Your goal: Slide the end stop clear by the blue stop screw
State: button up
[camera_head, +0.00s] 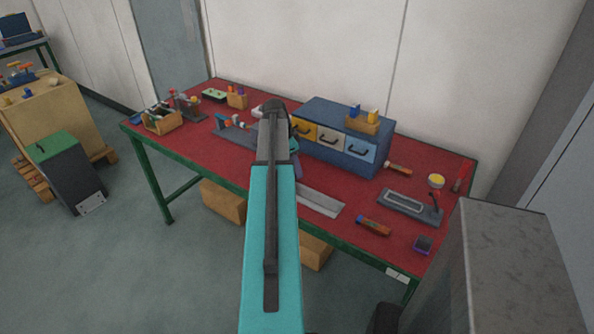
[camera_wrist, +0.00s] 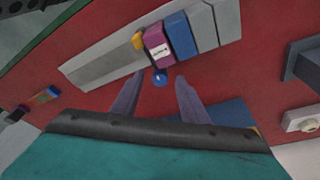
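In the wrist view a grey rail (camera_wrist: 100,62) lies on the red table top with a row of blocks across it: a small yellow piece (camera_wrist: 138,41), a magenta block (camera_wrist: 157,48) with a white label, a blue block (camera_wrist: 181,36) and grey blocks. A small round blue stop screw (camera_wrist: 160,78) sits at the near end of the magenta block, which appears to be the end stop. My gripper (camera_wrist: 159,84) is open, one finger on each side of the screw. I cannot tell whether they touch it. In the head view my arm hides the gripper and blocks; the rail's bare end (camera_head: 320,203) shows.
A blue drawer cabinet (camera_head: 322,112) stands at the table's back, close right of my arm. A grey tray (camera_head: 408,207) and an orange-and-green tool (camera_head: 373,225) lie to the right. A wooden box (camera_head: 162,121) stands at the left. Red table (camera_head: 345,190) shows between them.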

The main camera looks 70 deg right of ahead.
jog(key=c, duration=0.8)
jog(key=shift+s, duration=0.1)
jog(key=shift+s+a+p, duration=0.1)
jog(key=shift+s+a, duration=0.3)
jog(key=shift+s, duration=1.1)
jog(key=shift+s+a+p, duration=0.1)
jog(key=shift+s+a, duration=0.3)
jog(key=shift+s, duration=1.05)
jog(key=shift+s+a+p, duration=0.1)
jog(key=shift+s+a, duration=0.3)
jog(key=shift+s, duration=1.1)
jog(key=o, duration=0.9)
jog(key=shift+o, duration=0.2)
notch_tip(320, 180, up, 7)
jog(key=p, duration=0.4)
jog(key=shift+w, duration=0.1)
